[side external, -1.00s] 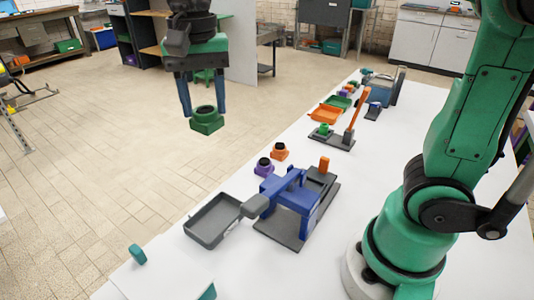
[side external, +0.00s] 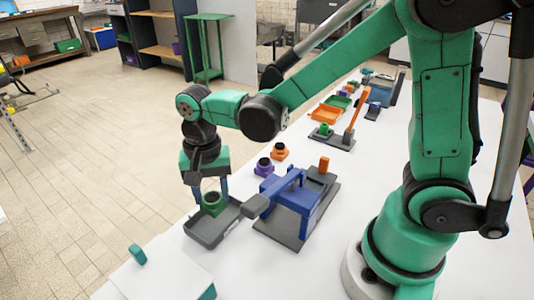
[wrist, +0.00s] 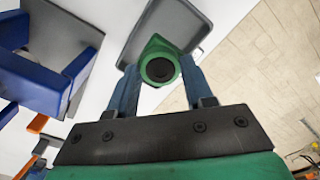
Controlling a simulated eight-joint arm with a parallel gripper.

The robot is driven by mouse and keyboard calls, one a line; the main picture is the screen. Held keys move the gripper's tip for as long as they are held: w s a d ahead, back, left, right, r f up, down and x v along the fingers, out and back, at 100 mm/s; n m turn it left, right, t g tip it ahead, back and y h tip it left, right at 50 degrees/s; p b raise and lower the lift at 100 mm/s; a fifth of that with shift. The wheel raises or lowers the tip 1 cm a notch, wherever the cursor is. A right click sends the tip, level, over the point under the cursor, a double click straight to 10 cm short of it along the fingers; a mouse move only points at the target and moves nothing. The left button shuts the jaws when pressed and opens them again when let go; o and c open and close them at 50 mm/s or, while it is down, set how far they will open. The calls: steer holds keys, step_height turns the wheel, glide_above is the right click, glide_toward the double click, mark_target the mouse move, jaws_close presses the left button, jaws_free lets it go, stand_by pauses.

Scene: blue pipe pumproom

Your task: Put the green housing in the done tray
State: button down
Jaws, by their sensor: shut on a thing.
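The green housing (side external: 212,204) is a square block with a round dark opening on top. My gripper (side external: 210,190) is shut on it, with one blue finger on each side. The wrist view also shows the housing (wrist: 160,62) between the fingers of my gripper (wrist: 160,85). A grey shallow tray (side external: 208,240) lies on the white table directly beneath or just behind the housing, and no label shows on it. I cannot tell whether the housing touches the tray. In the wrist view the tray (wrist: 133,42) shows behind the housing.
A blue press-like fixture (side external: 292,205) on a grey base stands right of the tray, its grey handle reaching toward it. Purple (side external: 263,167) and orange (side external: 279,151) housings stand behind. A teal piece (side external: 137,254) is at the table's left edge. Open floor lies left.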

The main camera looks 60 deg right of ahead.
mark_target(212, 198)
steer(key=shift+f, duration=1.75)
steer(key=shift+f, duration=0.1)
steer(key=shift+c, duration=1.7)
jaws_free()
step_height(212, 198, up, 11)
steer(key=shift+r, duration=0.1)
steer(key=s+d+n+t, duration=0.4)
steer(key=d+n+t, duration=0.2)
steer(key=n, duration=0.3)
steer(key=shift+s+d+t, duration=0.25)
steer(key=shift+d+t, duration=0.15)
steer(key=shift+t, duration=0.2)
